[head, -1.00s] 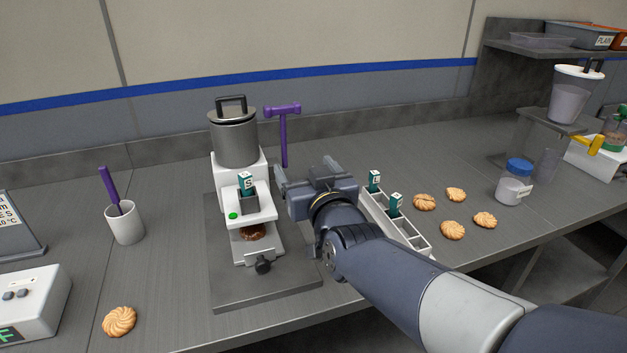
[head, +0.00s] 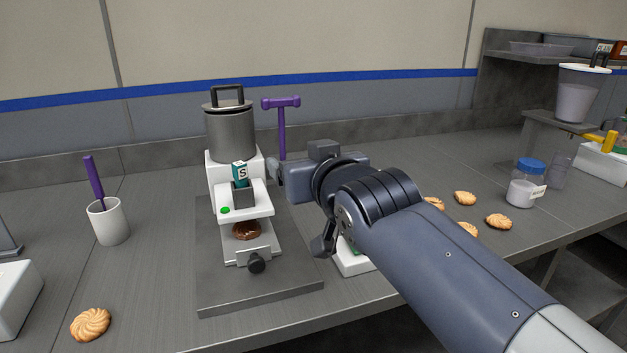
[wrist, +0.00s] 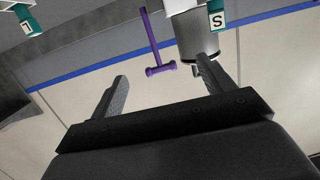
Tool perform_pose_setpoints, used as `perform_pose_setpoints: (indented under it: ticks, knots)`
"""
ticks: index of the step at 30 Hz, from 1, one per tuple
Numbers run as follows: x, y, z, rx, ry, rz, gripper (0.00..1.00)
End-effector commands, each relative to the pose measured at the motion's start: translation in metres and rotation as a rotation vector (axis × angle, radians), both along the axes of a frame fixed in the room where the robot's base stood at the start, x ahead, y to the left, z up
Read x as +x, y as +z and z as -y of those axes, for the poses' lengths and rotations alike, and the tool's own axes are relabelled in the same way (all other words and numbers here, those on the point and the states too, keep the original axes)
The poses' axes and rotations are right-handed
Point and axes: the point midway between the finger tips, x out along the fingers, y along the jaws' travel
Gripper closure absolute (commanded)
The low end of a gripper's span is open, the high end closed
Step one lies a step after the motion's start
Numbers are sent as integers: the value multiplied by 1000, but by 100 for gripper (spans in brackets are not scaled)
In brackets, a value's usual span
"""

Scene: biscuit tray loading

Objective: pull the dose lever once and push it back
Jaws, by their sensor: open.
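The dose lever is a purple T-shaped handle (head: 282,127), standing upright at the right rear of the white dosing machine (head: 222,172). In the wrist view the lever (wrist: 151,40) appears upside down, with its crossbar between the lines of my two fingers. My gripper (head: 277,172) is open and empty, to the right of the machine and below the lever's crossbar. In the wrist view my gripper (wrist: 163,74) shows both fingers apart. The crossbar looks apart from the fingers.
The machine carries a grey lidded hopper (head: 229,132) and a teal S block (head: 240,173); a brown-topped biscuit (head: 247,230) sits below. A cup (head: 108,222) with a purple-handled tool stands left. Biscuits and a blue-lidded jar (head: 525,185) lie right, and my arm partly hides a white rack (head: 352,263).

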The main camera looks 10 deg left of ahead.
Motion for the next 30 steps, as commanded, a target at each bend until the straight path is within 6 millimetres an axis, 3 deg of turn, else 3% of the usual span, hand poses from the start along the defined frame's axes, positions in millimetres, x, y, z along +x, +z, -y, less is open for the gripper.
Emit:
perform_pose_setpoints:
  ticks: [12, 30]
  knots:
    - [-3, 4, 14, -18, -51, -30, 24]
    - [-1, 6, 4, -7, -14, -13, 24]
